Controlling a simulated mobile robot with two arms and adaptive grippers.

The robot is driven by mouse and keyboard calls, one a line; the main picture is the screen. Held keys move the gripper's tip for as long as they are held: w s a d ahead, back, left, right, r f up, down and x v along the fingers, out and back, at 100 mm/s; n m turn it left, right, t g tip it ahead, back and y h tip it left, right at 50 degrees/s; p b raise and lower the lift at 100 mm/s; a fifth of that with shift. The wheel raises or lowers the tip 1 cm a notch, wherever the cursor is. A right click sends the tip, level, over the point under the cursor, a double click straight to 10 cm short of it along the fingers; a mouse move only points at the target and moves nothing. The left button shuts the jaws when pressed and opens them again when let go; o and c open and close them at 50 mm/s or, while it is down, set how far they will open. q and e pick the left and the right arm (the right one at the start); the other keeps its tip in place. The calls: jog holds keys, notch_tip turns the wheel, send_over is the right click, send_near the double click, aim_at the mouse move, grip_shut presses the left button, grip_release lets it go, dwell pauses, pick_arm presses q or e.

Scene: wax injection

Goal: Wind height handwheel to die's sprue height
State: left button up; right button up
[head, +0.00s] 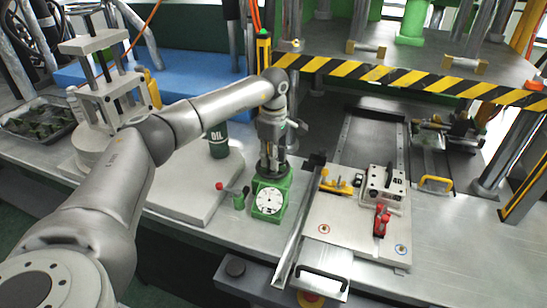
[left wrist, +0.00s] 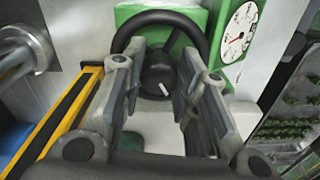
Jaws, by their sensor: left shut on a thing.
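My left gripper (head: 270,165) points down onto the top of the green height unit (head: 268,202), which has a white dial on its front. In the left wrist view the black handwheel (left wrist: 203,38) shows as a ring with a round hub and a pale mark. The two fingers of my left gripper (left wrist: 164,68) are shut on the handwheel, one on each side of the hub. In the head view the wheel is mostly hidden by the gripper. A light metal block marked 40 (head: 385,183), apparently the die, sits on the plate at right. My right gripper is not in view.
A red toggle clamp (head: 381,220) and a yellow handle (head: 336,184) are on the plate. A red-knobbed lever (head: 219,186) stands left of the green unit. A green oil can (head: 217,140) is behind my arm. A striped beam (head: 400,79) crosses above.

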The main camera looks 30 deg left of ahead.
pick_arm(q)
jog(key=m, duration=0.5)
jog(key=shift+m, duration=0.3)
dwell(0.4)
jog(key=o, duration=1)
jog(key=shift+r, duration=0.1)
notch_tip(320, 180, up, 12)
dwell(0.3)
